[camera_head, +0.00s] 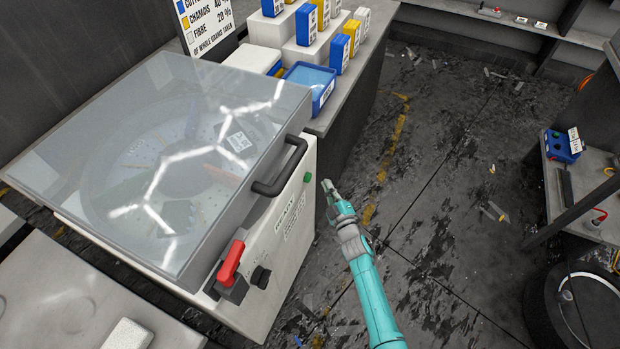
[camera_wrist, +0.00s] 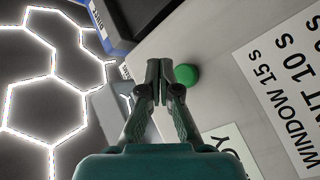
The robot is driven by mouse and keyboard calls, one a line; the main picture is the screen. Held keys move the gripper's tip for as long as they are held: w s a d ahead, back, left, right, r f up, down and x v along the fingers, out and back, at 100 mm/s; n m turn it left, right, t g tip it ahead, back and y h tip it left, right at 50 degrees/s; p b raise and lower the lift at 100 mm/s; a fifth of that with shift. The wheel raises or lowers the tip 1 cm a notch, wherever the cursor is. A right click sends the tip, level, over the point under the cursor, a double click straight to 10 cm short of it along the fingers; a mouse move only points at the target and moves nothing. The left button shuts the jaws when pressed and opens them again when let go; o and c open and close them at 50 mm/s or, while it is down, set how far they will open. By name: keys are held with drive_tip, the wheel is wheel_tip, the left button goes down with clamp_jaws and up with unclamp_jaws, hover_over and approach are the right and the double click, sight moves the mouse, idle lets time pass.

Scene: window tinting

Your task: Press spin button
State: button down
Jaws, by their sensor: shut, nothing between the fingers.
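The machine (camera_head: 290,245) is a white box with a clear lid (camera_head: 190,140) that is down. A green round button (camera_head: 307,177) is on its front panel, right of the black handle (camera_head: 281,168). In the wrist view the green button (camera_wrist: 186,75) shows just right of my fingertips. My gripper (camera_head: 327,185) is shut and empty, in front of the panel near the button. In the wrist view my gripper (camera_wrist: 159,68) has its fingertips together. I cannot tell whether it touches the panel.
A red lever (camera_head: 231,262) and a black knob (camera_head: 260,277) are on the front panel at lower left. A printed label (camera_wrist: 285,85) lies beside the button. Blue and yellow boxes stand on the bench behind.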

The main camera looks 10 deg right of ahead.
drive_tip(key=shift+w+a, duration=0.8)
drive_tip(key=shift+a, duration=0.3)
drive_tip(key=shift+w+a, duration=0.1)
drive_tip(key=shift+a, duration=0.05)
idle(0.7)
drive_tip(key=shift+w+a, duration=0.15)
drive_tip(key=shift+a, duration=0.05)
drive_tip(key=shift+w+a, duration=0.35)
drive_tip(key=shift+a, duration=0.05)
idle(1.0)
idle(0.4)
drive_tip(key=shift+s+d, duration=0.6)
drive_tip(key=shift+d, duration=0.15)
drive_tip(key=shift+s+d, duration=0.75)
drive_tip(key=shift+d, duration=0.3)
drive_tip(key=shift+s+d, duration=0.75)
drive_tip(key=shift+d, duration=0.25)
